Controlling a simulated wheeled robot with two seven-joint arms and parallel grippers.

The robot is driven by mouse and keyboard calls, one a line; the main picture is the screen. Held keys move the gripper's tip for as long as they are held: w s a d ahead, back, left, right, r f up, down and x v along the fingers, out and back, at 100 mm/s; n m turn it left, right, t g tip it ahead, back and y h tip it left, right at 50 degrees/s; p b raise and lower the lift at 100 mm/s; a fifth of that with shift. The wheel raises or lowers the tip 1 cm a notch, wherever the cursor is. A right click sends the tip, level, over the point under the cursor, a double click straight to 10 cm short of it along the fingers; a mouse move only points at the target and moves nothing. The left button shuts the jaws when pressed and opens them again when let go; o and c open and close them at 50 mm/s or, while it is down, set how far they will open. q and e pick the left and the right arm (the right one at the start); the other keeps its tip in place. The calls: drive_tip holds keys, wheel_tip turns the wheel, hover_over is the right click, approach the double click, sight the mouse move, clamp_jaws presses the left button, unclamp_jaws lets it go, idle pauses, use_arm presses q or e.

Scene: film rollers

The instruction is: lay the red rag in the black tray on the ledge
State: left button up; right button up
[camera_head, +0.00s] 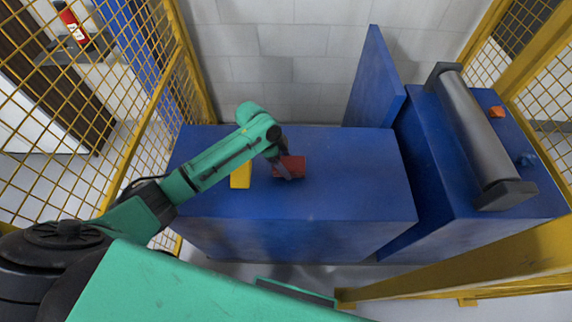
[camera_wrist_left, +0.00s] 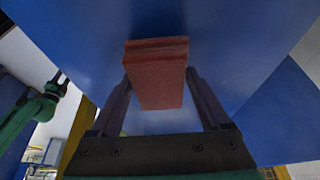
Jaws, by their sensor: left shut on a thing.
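The red rag (camera_head: 291,165) is a small folded red block at the middle of the blue cabinet top (camera_head: 350,185). My left gripper (camera_head: 283,168) reaches over it from the left and is shut on it. In the left wrist view, the rag (camera_wrist_left: 158,80) sits between the two dark fingers of the left gripper (camera_wrist_left: 159,92), with blue surface behind it. I cannot tell whether the rag touches the cabinet top. I cannot make out a black tray in either view. My right gripper is out of view.
A yellow item (camera_head: 241,176) lies left of the rag. An upright blue panel (camera_head: 375,80) stands at the back right. Yellow mesh fencing (camera_head: 150,75) stands left.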

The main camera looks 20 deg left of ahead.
use_arm(q)
drive_tip(key=shift+f, duration=1.15)
drive_tip(key=o, duration=1.2)
drive_tip(key=shift+c, duration=0.2)
drive_tip(key=shift+r, duration=0.1)
